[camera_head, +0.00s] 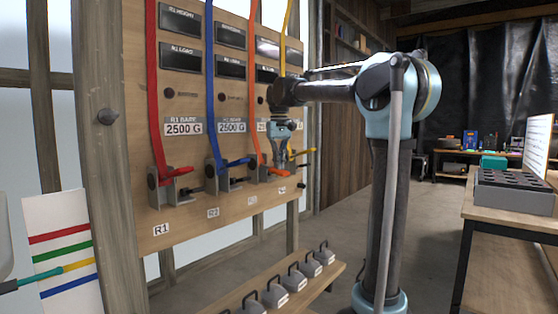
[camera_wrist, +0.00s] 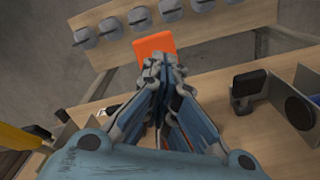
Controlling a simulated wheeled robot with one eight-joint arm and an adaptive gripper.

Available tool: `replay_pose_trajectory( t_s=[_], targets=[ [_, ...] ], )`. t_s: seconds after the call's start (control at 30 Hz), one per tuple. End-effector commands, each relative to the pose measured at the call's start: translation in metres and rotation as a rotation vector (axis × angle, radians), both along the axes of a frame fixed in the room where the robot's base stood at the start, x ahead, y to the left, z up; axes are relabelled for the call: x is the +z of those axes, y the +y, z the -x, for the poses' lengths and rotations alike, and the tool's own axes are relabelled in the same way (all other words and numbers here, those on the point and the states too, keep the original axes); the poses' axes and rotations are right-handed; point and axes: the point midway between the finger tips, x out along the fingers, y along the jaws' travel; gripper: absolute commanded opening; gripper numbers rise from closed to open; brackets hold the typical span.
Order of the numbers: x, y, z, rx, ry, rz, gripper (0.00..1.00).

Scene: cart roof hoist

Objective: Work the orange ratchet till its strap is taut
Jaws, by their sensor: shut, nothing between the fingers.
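The orange strap (camera_head: 251,75) runs down the wooden board to the orange ratchet (camera_head: 264,174), the third from the left. The orange ratchet handle (camera_head: 281,171) points outward from the board, low. My gripper (camera_head: 283,164) is shut and empty, pointing down right at the handle in the head view. In the wrist view the flat orange handle end (camera_wrist: 155,46) shows just beyond my shut fingertips (camera_wrist: 163,66). I cannot tell whether they touch it. The ratchet's body is mostly hidden by my fingers there.
The blue ratchet (camera_head: 232,165) and red ratchet (camera_head: 170,178) sit to the left; a yellow handle (camera_head: 303,152) is close on the right. A low bench (camera_head: 310,284) holds several grey weights (camera_head: 275,293) below. A table (camera_head: 505,212) stands at the right.

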Motion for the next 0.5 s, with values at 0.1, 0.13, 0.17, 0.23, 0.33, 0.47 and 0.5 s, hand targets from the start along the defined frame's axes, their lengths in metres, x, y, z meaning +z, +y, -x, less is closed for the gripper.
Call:
replay_pose_trajectory(
  t_s=[0.1, 0.13, 0.17, 0.23, 0.33, 0.47, 0.5],
  targets=[
    [0.014, 0.001, -0.001, 0.0, -0.001, 0.0, 0.0],
    [0.017, 0.001, -0.001, 0.0, -0.001, 0.0, 0.0],
    [0.02, 0.001, -0.001, 0.0, -0.001, 0.0, 0.0],
    [0.028, 0.002, -0.002, 0.0, -0.001, 0.0, 0.0],
    [0.04, 0.002, -0.002, 0.0, -0.001, 0.0, 0.0],
    [0.054, 0.003, -0.003, 0.0, -0.001, 0.0, 0.0],
    [0.059, 0.003, -0.003, 0.0, -0.001, 0.0, 0.0]
  ],
)
